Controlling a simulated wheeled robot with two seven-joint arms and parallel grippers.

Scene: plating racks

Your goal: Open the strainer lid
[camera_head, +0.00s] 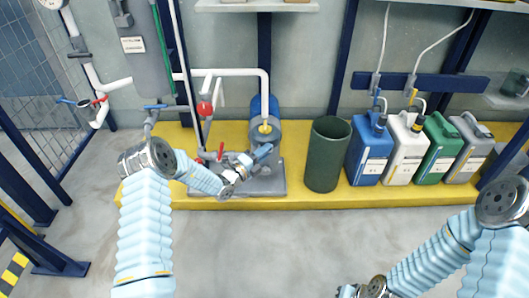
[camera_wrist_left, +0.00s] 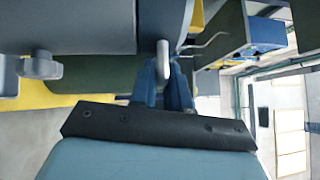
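The strainer is a grey cylindrical housing (camera_head: 290,134) standing on the yellow platform, beside the dark green bin. In the left wrist view its grey-blue body (camera_wrist_left: 70,25) fills the top left, with a pale handle bar (camera_wrist_left: 162,50) hanging down, apparently the lid's, and a grey knob (camera_wrist_left: 40,67) at left. My left gripper (camera_head: 262,153) is at the strainer's front. In the wrist view its blue fingers (camera_wrist_left: 164,75) are close together on both sides of the handle bar and appear shut on it. My right gripper (camera_head: 350,291) is at the bottom edge, partly cut off.
A dark green bin (camera_head: 327,154) stands right of the strainer, followed by blue (camera_head: 369,155), white (camera_head: 402,153), green (camera_head: 435,152) and grey (camera_head: 468,151) canisters. White pipes and a red valve (camera_head: 204,109) rise behind my left arm. The floor in front is clear.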

